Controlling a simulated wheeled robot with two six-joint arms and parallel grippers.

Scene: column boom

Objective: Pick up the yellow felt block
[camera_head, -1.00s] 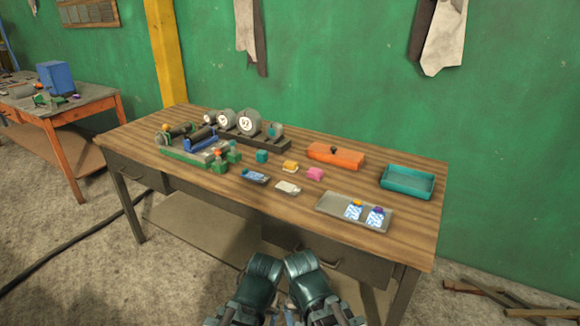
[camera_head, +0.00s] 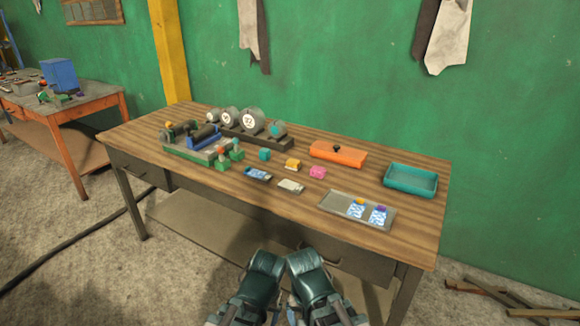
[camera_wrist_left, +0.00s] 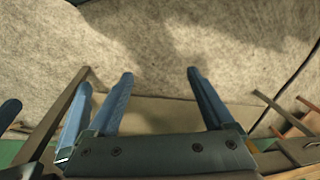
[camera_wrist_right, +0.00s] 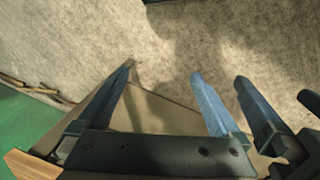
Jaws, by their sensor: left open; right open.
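The yellow felt block (camera_head: 293,164) sits on the wooden workbench (camera_head: 260,195), near its middle, beside a pink block (camera_head: 317,172). It is small in the head view and not seen in either wrist view. My left gripper (camera_wrist_left: 160,73) is open and empty, with floor and the bench's underside behind its fingers. My right gripper (camera_wrist_right: 162,70) is open and empty too. Both arms are low in front of the bench's near edge, well apart from the block.
A teal block (camera_head: 265,154), an orange lidded box (camera_head: 338,153), a teal tray (camera_head: 411,180) and a grey tray with two cards (camera_head: 336,204) stand around. A green fixture (camera_head: 190,155) and a row of dials (camera_head: 252,123) are at left. The bench's front strip is clear.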

